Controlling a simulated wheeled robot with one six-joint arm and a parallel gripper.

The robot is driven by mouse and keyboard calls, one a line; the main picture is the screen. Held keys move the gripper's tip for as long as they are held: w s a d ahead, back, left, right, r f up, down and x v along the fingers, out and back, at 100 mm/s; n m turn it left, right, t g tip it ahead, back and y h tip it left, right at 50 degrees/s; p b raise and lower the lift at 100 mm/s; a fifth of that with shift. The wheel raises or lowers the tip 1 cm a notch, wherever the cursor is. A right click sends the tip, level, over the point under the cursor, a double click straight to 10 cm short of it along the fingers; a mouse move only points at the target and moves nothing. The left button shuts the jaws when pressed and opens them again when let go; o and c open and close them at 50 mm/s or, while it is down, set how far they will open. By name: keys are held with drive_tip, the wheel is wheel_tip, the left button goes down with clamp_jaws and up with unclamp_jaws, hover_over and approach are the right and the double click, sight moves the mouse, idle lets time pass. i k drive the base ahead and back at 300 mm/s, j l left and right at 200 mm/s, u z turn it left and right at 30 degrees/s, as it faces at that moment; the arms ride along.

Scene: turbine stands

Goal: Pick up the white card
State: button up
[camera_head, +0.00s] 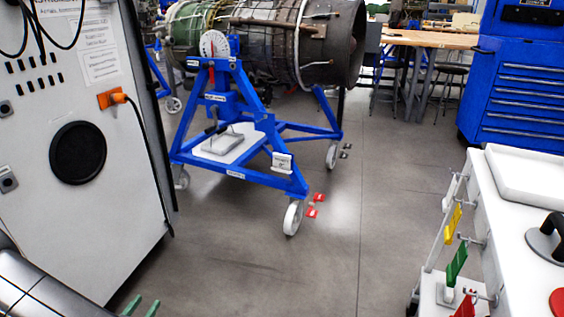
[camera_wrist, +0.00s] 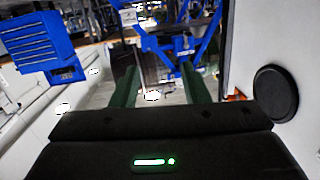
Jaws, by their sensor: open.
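A small white card (camera_head: 282,162) with dark print hangs on the lower front rail of the blue turbine stand (camera_head: 245,177) in the head view. The blue stand (camera_wrist: 180,45) lies beyond the fingers there. Small white patches show on it, but I cannot tell which is the card.
A white cabinet (camera_head: 75,225) with an orange plug stands close at left. A white cart (camera_head: 500,215) with coloured tags is at right, and a blue tool chest (camera_head: 530,90) behind it. Red wheel chocks (camera_head: 314,205) lie by a caster. The grey floor between is clear.

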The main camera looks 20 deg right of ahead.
sight(282, 161)
drive_tip(key=i+l+z, duration=0.1)
drive_tip(key=i+l, duration=0.4)
drive_tip(key=i+l+z, duration=0.1)
drive_tip(key=i+l, duration=0.3)
drive_tip(key=i+l+z, duration=0.1)
drive_tip(key=i+l, duration=0.3)
drive_tip(key=i, duration=0.25)
drive_tip(key=i+l+z, duration=0.1)
drive_tip(key=i+l, duration=0.25)
drive_tip(key=i, duration=0.2)
